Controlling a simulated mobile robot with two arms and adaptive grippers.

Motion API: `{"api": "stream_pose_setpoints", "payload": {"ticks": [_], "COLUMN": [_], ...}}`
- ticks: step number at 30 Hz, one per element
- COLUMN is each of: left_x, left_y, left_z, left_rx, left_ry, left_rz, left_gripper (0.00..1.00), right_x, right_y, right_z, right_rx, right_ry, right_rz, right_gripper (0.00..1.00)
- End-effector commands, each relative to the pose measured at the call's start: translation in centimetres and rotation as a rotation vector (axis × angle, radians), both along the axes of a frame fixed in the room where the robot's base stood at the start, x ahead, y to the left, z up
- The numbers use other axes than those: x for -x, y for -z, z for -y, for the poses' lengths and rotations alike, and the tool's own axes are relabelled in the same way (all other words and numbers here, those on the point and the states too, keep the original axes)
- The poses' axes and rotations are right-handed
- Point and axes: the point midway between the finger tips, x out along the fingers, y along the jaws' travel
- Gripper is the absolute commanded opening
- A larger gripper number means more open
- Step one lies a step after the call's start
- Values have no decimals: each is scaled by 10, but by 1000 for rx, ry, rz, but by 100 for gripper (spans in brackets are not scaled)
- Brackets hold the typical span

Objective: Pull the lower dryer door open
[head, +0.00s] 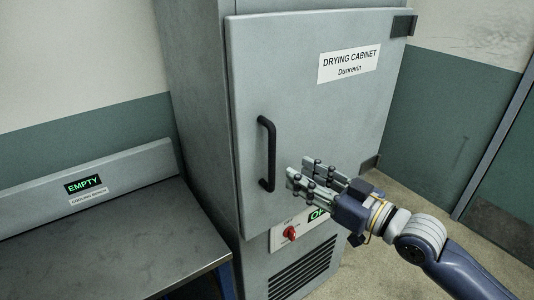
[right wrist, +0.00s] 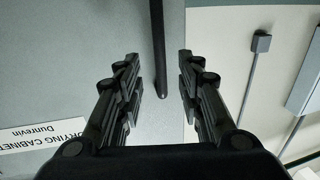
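The drying cabinet's grey door (head: 305,110) is closed and carries a white "DRYING CABINET Dunrevin" label (head: 348,63). A black vertical bar handle (head: 269,153) is on the left side of the door. My right gripper (head: 298,178) is just right of the handle's lower end, with its fingers pointing left toward it. In the right wrist view the gripper (right wrist: 160,85) is open, and the handle (right wrist: 158,50) shows beyond and between the spread fingers. I cannot tell whether any finger touches it. My left gripper is not in view.
A metal bench (head: 110,250) with a green "EMPTY" display (head: 84,184) stands left of the cabinet. Below the door are a red knob (head: 290,233), a partly hidden green display and a vent grille (head: 302,272). A hinge block (head: 403,26) is at the door's upper right. Floor is open at right.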

Motion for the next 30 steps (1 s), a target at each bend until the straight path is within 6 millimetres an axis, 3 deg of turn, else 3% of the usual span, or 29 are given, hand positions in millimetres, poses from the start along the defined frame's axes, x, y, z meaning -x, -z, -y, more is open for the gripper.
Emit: {"api": "stream_pose_setpoints", "payload": {"ticks": [15,28,30], "left_x": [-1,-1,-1], "left_y": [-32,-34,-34], "left_z": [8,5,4], "left_rx": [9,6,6], "left_ry": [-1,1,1], "left_rz": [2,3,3], "left_gripper": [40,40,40], "right_x": [-59,-66,-66], "right_y": [-3,-1,-1], "right_z": [-63,-71,-71], "right_rx": [-1,0,0], "right_ry": [1,2,2], "right_rz": [1,3,3], "right_gripper": [34,34,21]}}
